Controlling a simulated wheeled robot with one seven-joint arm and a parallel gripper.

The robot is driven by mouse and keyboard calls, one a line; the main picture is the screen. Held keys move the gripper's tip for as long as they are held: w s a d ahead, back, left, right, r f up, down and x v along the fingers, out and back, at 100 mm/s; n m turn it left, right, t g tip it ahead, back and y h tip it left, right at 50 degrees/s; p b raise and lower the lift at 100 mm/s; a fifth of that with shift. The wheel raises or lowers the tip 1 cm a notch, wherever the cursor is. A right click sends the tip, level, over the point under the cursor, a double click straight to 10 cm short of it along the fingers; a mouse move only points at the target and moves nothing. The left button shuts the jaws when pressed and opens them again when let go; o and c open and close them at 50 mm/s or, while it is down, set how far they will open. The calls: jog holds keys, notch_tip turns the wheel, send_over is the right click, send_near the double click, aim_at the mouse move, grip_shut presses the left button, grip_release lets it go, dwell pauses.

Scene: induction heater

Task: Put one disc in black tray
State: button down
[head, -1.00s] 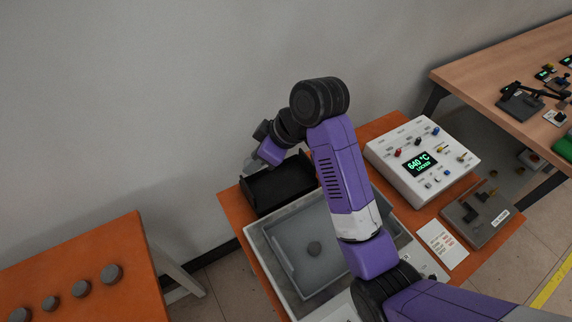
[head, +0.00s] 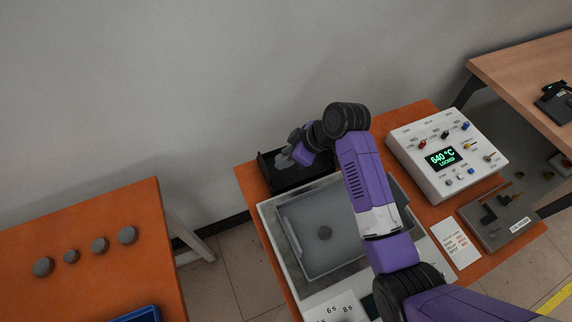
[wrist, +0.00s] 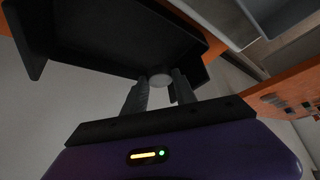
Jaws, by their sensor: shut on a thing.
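The black tray (head: 268,178) sits at the back of the orange table, behind the grey tray. My gripper (head: 287,158) is over the black tray. In the wrist view my gripper (wrist: 160,85) is shut on a grey disc (wrist: 161,79), with the black tray (wrist: 110,35) just beyond it. I cannot tell whether the disc touches the tray floor. Several grey discs (head: 99,244) lie in a row on the left orange table.
A white control box (head: 447,155) reading 640 °C LOCKED stands to the right of my arm. A white card (head: 456,243) and a grey panel with levers (head: 497,218) lie nearby. A blue tray edge (head: 140,314) shows on the left table (head: 90,205).

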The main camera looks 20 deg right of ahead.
aim_at(286, 173)
jog(key=shift+f, duration=2.5)
jog(key=shift+f, duration=0.15)
jog(key=c, duration=1)
grip_release()
jog(key=shift+r, duration=0.25)
jog(key=v, duration=1.2)
